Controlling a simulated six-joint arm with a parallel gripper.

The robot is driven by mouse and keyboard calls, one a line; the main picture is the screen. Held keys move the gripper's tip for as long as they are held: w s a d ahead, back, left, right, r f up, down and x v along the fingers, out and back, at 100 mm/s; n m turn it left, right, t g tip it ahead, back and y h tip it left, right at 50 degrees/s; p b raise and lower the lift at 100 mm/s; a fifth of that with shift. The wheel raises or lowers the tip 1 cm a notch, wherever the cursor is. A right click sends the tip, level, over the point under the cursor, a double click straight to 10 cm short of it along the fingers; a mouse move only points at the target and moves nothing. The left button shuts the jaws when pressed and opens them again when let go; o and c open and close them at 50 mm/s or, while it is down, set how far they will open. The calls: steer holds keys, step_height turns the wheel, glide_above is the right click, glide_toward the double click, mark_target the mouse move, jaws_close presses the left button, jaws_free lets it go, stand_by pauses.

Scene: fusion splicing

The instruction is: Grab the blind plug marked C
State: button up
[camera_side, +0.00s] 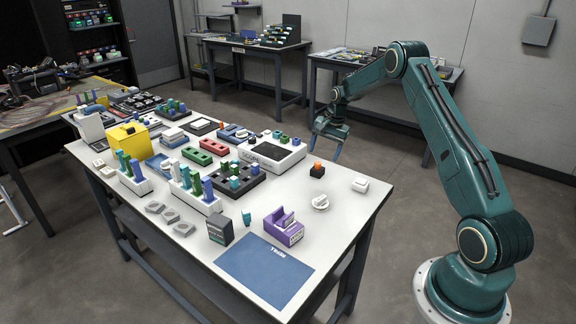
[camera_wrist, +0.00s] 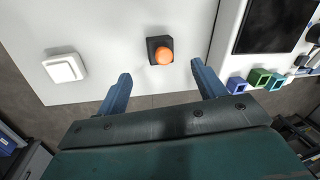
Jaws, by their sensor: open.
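My gripper (camera_side: 326,140) is open and empty, above the far right edge of the white table (camera_side: 345,205). In the wrist view my gripper (camera_wrist: 161,72) has its two blue fingers spread, with nothing between them. No letter C is readable, so I cannot tell which piece is the plug marked C. Small coloured pieces that may be plugs stand in a dark block (camera_side: 252,184) and in two white racks (camera_side: 208,206) (camera_side: 142,186). Small blue and green hollow pieces (camera_wrist: 258,77) lie beside a white device at the wrist view's right.
A black box with an orange button (camera_wrist: 164,55) lies just beyond my fingers; it also shows in the side view (camera_side: 317,171). A white switch (camera_wrist: 64,68) is to its left. A purple holder (camera_side: 284,228) and blue mat (camera_side: 263,272) occupy the near table end.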

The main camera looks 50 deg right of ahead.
mark_target(320, 163)
steer(key=shift+w+f, duration=0.2)
steer(key=shift+f, duration=0.8)
steer(key=shift+a+f, duration=0.1)
steer(key=shift+f, duration=0.05)
steer(key=shift+w+a+f, duration=0.1)
steer(key=shift+w+f, duration=0.1)
steer(key=shift+f, duration=0.6)
steer(key=shift+w+f, duration=0.15)
steer(key=shift+f, duration=0.6)
steer(key=shift+w+a+f, duration=0.1)
steer(key=shift+w+f, duration=0.1)
steer(key=shift+f, duration=0.6)
steer(key=shift+c, duration=0.4)
steer(key=c, duration=1.1)
